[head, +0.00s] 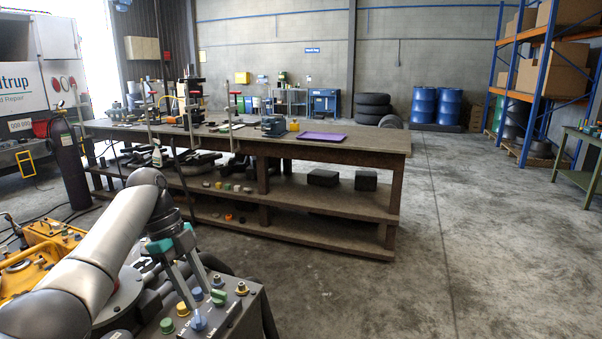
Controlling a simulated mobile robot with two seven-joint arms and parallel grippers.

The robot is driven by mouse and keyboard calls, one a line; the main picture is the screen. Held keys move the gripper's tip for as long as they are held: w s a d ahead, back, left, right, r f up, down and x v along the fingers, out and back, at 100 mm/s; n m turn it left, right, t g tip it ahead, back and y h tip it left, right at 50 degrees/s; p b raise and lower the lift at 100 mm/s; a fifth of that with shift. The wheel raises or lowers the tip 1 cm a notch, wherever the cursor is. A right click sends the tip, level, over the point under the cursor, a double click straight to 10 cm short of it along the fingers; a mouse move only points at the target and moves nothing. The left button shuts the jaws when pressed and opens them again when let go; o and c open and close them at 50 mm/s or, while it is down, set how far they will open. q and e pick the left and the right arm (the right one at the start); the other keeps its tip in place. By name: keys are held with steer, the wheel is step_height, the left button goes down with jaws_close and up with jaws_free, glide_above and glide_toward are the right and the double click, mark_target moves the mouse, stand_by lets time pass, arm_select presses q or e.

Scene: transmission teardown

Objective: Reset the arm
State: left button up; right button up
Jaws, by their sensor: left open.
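My left arm comes in from the lower left. Its gripper (199,297) points down and is open, its two grey fingers spread apart below teal parts. The fingers hang over or in front of a grey control box (238,318) with several coloured knobs and buttons, at the bottom of the head view. A blue button (199,322) and a green one (218,297) show close to the fingertips. I cannot tell whether the fingers touch any of them. My right gripper is not in view.
A long wooden workbench (345,150) with tools and a purple tray (325,137) stands ahead. Yellow machinery (30,268) lies at the lower left. A gas cylinder (69,165) stands at the left. A blue-orange rack (545,75) and green table (583,147) stand right. The concrete floor at right is clear.

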arm_select(q)
steer(key=s+d+f+n+t+y, duration=0.1)
steer(key=s+d+f+n, duration=0.1)
steer(key=s+f+n, duration=0.3)
steer(key=s+d+f, duration=0.2)
steer(key=f, duration=0.6)
steer(key=s+d+f+n+t+y, duration=0.1)
steer(key=s+d+f+n, duration=0.1)
steer(key=s+f+n, duration=0.3)
steer(key=s+a+r+n+t+y, duration=0.1)
steer(key=s+n+t, duration=0.1)
steer(key=s+n, duration=0.5)
steer(key=s+a+r+n+t+y, duration=0.1)
steer(key=s+a+n, duration=0.15)
steer(key=s, duration=0.85)
step_height(320, 180, down, 23)
steer(key=s+d+g+b, duration=0.1)
steer(key=s+a+f+g+b, duration=0.1)
steer(key=s+a+f, duration=0.1)
steer(key=s+f, duration=1.3)
steer(key=shift+s+a+f+g, duration=0.3)
steer(key=shift+s+a+f, duration=0.05)
steer(key=shift+s+f, duration=0.1)
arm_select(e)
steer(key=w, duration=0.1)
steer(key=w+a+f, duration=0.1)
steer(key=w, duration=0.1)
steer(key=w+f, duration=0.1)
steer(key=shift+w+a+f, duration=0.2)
